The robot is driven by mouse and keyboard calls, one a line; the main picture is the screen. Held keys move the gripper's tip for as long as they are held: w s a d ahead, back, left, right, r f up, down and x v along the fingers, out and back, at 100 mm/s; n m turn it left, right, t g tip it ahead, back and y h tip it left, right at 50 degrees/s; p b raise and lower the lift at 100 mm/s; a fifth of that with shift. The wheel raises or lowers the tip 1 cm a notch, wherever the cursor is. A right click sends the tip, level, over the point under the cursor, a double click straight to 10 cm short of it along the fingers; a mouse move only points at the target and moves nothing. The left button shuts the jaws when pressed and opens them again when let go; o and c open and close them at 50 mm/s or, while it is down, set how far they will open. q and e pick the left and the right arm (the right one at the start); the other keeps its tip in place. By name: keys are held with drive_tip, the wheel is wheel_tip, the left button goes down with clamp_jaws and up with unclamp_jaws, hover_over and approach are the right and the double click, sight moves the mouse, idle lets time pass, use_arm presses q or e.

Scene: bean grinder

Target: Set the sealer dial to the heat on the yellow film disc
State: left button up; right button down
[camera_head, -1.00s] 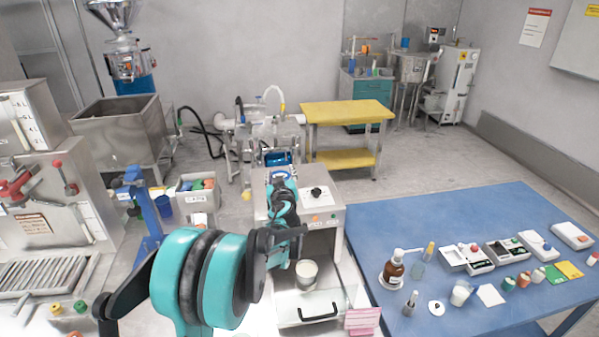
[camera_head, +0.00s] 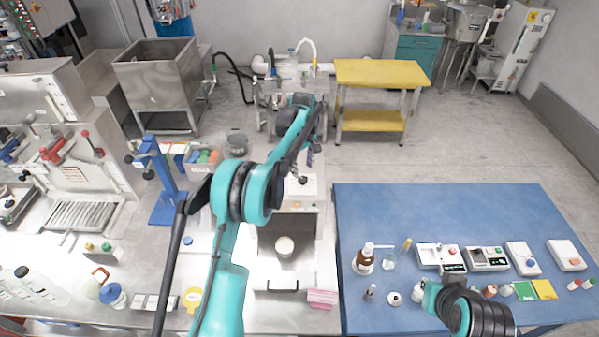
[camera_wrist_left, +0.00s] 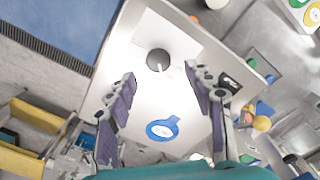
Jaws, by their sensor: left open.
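The dial (camera_wrist_left: 158,60) is a round black knob with a small white mark on a pale panel; it also shows in the head view (camera_head: 303,180). My left gripper (camera_wrist_left: 162,82) is open, its fingertips either side of the line to the dial, apparently not touching it. In the head view my left gripper (camera_head: 312,152) is near the panel, partly hidden by its arm. A yellow disc with a pale centre (camera_head: 191,298) lies on the left worktop; its writing is too small to read. My right gripper (camera_head: 434,290) is over the blue table, its jaws unclear.
A blue disc (camera_wrist_left: 163,130) lies on the panel between my left fingers. A blue stand (camera_head: 164,190) rises left of my left arm.

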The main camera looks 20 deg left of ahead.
sight(303, 179)
use_arm(q)
wheel_tip(303, 179, down, 4)
drive_tip(key=shift+w+d+f, duration=0.1)
drive_tip(key=shift+f, duration=0.4)
drive_tip(key=c, duration=1.2)
